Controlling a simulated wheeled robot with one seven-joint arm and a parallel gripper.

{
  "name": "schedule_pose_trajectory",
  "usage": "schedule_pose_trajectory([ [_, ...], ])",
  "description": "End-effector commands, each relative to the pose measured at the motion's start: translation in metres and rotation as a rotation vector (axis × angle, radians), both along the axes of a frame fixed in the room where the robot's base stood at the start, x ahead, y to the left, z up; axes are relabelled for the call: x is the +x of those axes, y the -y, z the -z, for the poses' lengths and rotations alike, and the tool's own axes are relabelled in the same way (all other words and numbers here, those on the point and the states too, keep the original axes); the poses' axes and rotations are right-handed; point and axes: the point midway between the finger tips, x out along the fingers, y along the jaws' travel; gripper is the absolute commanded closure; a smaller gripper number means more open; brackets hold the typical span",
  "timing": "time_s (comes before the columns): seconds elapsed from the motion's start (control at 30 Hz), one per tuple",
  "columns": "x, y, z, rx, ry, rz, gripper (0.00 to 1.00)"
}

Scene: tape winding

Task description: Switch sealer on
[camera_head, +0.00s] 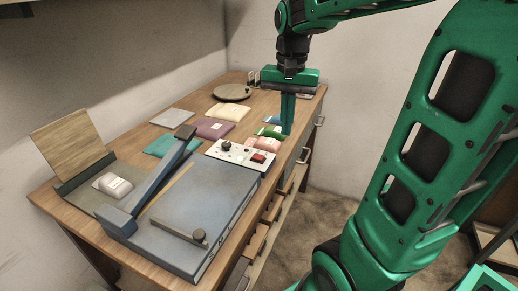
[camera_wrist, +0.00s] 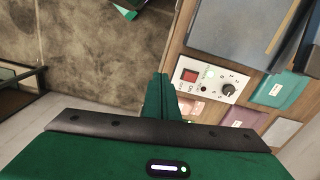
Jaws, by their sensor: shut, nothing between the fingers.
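The sealer (camera_head: 200,205) is a blue-grey flat machine with a long lever arm (camera_head: 165,170), at the front of the wooden table. Its white control panel (camera_head: 234,149) carries a black knob (camera_head: 226,145) and a red rocker switch (camera_head: 259,157). In the wrist view, the red switch (camera_wrist: 190,75), the knob (camera_wrist: 228,89) and a small pale green spot between them show clearly; whether that spot is lit I cannot tell. My gripper (camera_head: 287,131) is shut and empty, pointing down behind and to the right of the panel. Its fingertips (camera_wrist: 160,82) appear apart from the switch.
Several coloured packets, including a purple one (camera_head: 215,128) and a cream one (camera_head: 228,112), lie behind the panel. A round disc (camera_head: 232,92) stands at the table's far end. A wooden board (camera_head: 68,145) and white pouch (camera_head: 114,186) are at left. Drawers (camera_head: 262,238) line the front.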

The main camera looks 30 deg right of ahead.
Motion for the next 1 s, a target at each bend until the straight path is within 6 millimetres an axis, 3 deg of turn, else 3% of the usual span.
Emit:
schedule_pose_trajectory([
  [0.03,0.021,-0.005,-0.005,-0.001,-0.001,0.022,1.0],
  [0.1,0.043,-0.012,-0.011,0.0,-0.001,0.058,1.0],
  [0.3,0.077,-0.024,-0.02,0.003,-0.001,0.119,1.0],
  [0.77,0.081,-0.024,-0.019,0.003,-0.001,0.132,1.0],
  [1.0,0.08,-0.024,0.01,0.003,-0.004,0.132,1.0],
])
